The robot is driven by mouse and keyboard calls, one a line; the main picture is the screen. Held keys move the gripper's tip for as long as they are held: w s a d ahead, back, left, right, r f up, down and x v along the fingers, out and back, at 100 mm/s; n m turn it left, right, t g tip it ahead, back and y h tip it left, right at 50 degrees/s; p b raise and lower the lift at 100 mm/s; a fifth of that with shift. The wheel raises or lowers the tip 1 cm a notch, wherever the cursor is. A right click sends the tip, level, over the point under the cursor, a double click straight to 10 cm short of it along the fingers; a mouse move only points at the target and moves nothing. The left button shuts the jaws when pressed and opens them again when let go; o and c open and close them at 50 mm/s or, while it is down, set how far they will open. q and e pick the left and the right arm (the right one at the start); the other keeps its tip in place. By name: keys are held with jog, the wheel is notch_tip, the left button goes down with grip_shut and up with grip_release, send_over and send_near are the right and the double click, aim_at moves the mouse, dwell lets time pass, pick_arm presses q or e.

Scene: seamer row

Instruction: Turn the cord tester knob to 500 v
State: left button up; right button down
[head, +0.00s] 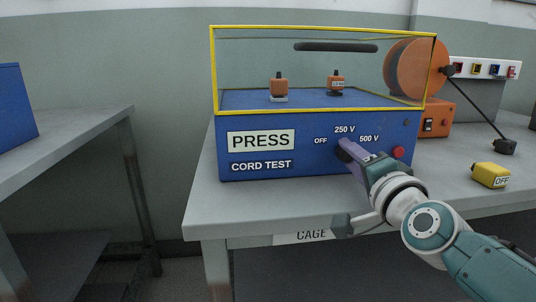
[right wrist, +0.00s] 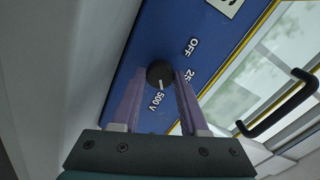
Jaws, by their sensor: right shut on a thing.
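The cord tester (head: 305,165) is a blue box marked CORD TEST, under a yellow-framed clear cage. Its black knob (head: 342,150) is on the front panel among the labels OFF, 250 V and 500 V. In the right wrist view the knob (right wrist: 160,73) sits between the two purple fingers of my right gripper (right wrist: 162,84), which is shut on it. The knob's white pointer line faces the 500 V label (right wrist: 160,100). In the head view my right gripper (head: 350,151) reaches the panel from the lower right and partly covers the knob. My left gripper is not in view.
A red button (head: 398,152) is just right of my right gripper. The cage has a black handle (head: 336,47) and two orange-topped posts inside. An orange reel (head: 413,68) and a yellow OFF tag (head: 491,175) are on the right. A grey table (head: 70,135) stands at left.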

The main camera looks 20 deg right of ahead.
jog(key=shift+r+m, duration=0.1)
jog(key=shift+m, duration=0.6)
jog(key=shift+c, duration=2.1)
grip_release()
jog(key=shift+s, duration=0.1)
jog(key=shift+s+a, duration=0.1)
jog(key=shift+s, duration=0.25)
jog(key=p+v, duration=0.2)
jog(key=v, duration=0.7)
